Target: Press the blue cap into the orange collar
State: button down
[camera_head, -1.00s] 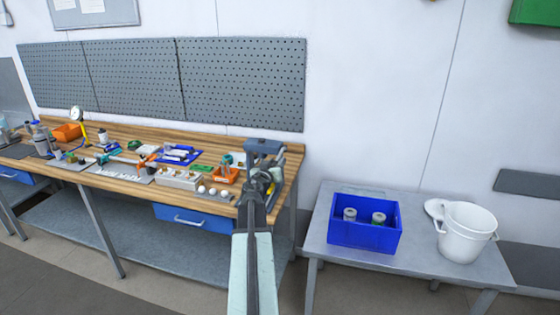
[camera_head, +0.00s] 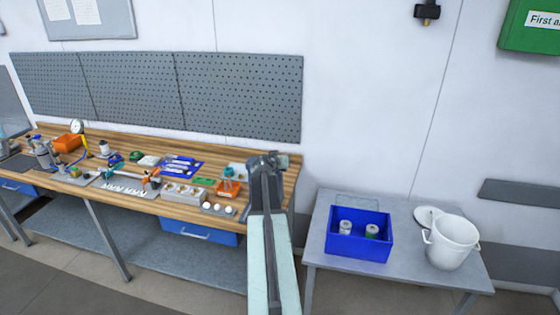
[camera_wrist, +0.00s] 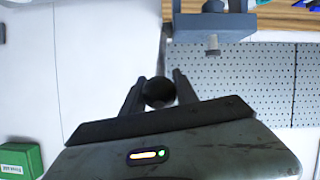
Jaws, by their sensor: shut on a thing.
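In the wrist view my gripper (camera_wrist: 158,80) is shut on a dark round knob (camera_wrist: 158,93), which sits between the two fingers. A thin dark bar runs up from the knob beside a grey bench vise (camera_wrist: 205,28). In the head view my arm reaches up to the right end of the bench and hides much of the vise and my fingertips. A small orange part (camera_head: 229,188) stands on the bench left of my arm; I cannot tell whether it is the orange collar. I cannot make out the blue cap.
The wooden bench (camera_head: 150,205) holds a blue tool tray (camera_head: 182,167), an orange bin (camera_head: 68,142) and several small parts. On the right, a grey table (camera_head: 317,240) carries a blue crate (camera_head: 357,247) with two cans and a white bucket (camera_head: 450,245). A pegboard (camera_head: 240,95) hangs behind.

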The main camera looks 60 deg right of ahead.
jog(key=shift+w+d+r+p, duration=0.25)
jog(key=shift+d+r+p, duration=0.2)
jog(key=shift+d+r, duration=0.25)
jog(key=shift+w+d+r+p, duration=0.25)
jog(key=shift+d+r+p, duration=0.25)
jog(key=shift+d, duration=0.2)
jog(key=c, duration=1)
grip_release()
jog(key=shift+w+d, duration=0.1)
jog(key=shift+f, duration=0.1)
jog(key=p+v, duration=0.3)
jog(key=v, duration=0.5)
jog(key=shift+d, duration=0.1)
